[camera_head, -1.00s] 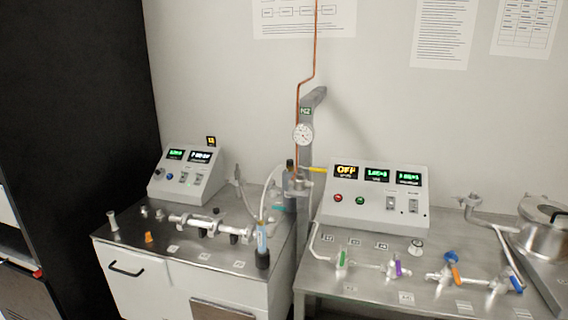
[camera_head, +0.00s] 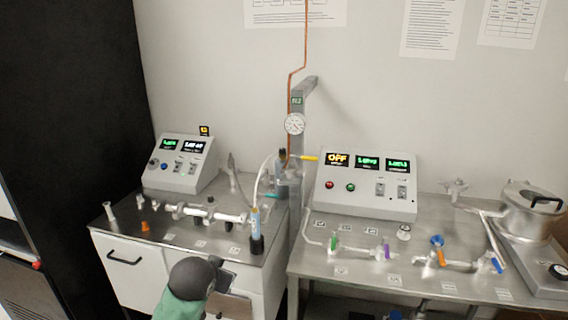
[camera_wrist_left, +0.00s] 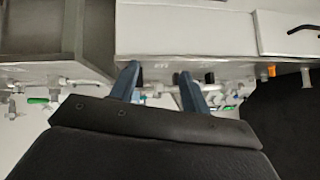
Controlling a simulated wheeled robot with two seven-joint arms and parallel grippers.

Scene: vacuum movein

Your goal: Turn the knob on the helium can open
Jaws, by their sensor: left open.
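No label legible to me names a helium can, so I cannot tell which item it is. A slim blue-and-white cylinder with a dark base (camera_head: 256,230) stands upright at the front right of the left bench. A lidded metal vessel (camera_head: 530,212) sits at the right end of the right bench. My left arm rises from the bottom of the head view in front of the left bench. My left gripper shows in the wrist view (camera_wrist_left: 157,80), its two blue fingers apart with nothing between them. My right gripper is not in view.
The left bench (camera_head: 185,240) carries a control box (camera_head: 180,165) and a horizontal pipe assembly (camera_head: 205,212). The right bench (camera_head: 345,268) carries a larger control box (camera_head: 366,185) and valves with green, purple, orange and blue handles. A post with a gauge (camera_head: 294,124) stands between them.

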